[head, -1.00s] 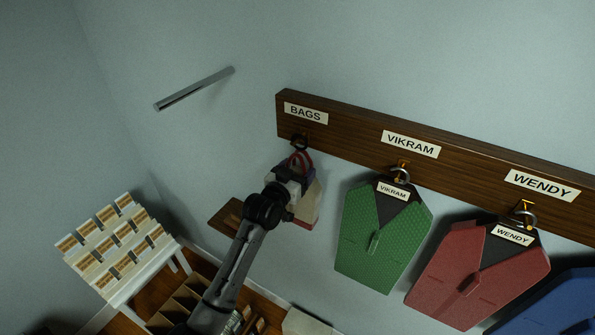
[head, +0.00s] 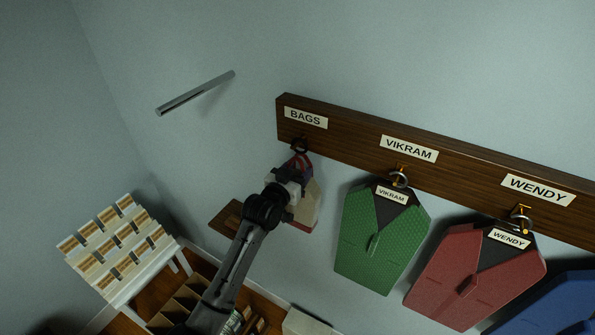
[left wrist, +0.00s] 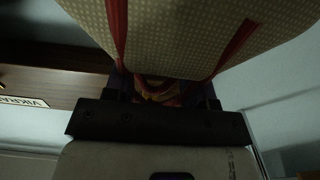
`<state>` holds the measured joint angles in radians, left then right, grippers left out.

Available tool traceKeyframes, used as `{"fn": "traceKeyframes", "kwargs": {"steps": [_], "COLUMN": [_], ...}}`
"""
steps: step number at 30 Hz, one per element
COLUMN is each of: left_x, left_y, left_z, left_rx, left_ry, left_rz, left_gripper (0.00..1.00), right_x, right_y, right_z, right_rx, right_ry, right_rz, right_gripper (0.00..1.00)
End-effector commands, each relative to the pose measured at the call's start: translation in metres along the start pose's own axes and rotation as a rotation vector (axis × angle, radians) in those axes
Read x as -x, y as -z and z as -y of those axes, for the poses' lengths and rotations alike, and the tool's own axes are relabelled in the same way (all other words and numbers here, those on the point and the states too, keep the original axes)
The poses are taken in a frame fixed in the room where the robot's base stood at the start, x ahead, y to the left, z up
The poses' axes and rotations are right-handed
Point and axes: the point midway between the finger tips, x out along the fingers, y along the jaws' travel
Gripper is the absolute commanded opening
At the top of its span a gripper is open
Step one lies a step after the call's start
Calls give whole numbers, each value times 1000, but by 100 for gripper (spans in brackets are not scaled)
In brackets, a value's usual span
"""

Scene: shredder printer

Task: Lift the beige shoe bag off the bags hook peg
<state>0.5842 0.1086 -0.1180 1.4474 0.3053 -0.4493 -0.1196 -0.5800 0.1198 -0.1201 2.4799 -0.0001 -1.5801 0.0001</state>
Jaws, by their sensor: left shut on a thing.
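The beige shoe bag (head: 307,207) hangs below the BAGS label (head: 306,118), partly hidden by my left gripper. Its red straps (head: 303,160) run up to the dark bags hook peg (head: 299,145) and look to be still around it. In the left wrist view the dotted beige bag (left wrist: 185,30) fills the top, with red straps down its face. My left gripper (head: 297,174) is just below the peg, shut on the bag at its straps; its fingers (left wrist: 160,92) are dark in the wrist view. My right gripper is in neither view.
A green vest (head: 375,245) hangs close to the right of the bag, with a red vest (head: 475,270) beyond it on the wooden rail (head: 350,142). A metal bar (head: 195,92) juts from the wall. A white rack (head: 115,245) stands lower left. Wall above the rail is clear.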

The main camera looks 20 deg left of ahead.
Motion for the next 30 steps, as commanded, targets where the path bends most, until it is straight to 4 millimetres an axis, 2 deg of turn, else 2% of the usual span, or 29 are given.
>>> {"fn": "traceKeyframes", "kwargs": {"steps": [30], "left_x": [39], "left_y": [8], "left_z": [0], "left_rx": [-1], "left_ry": [1], "left_rz": [-2], "left_gripper": [7], "right_x": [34], "right_y": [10], "right_z": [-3], "right_rx": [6], "right_ry": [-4], "right_rz": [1], "right_gripper": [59]}}
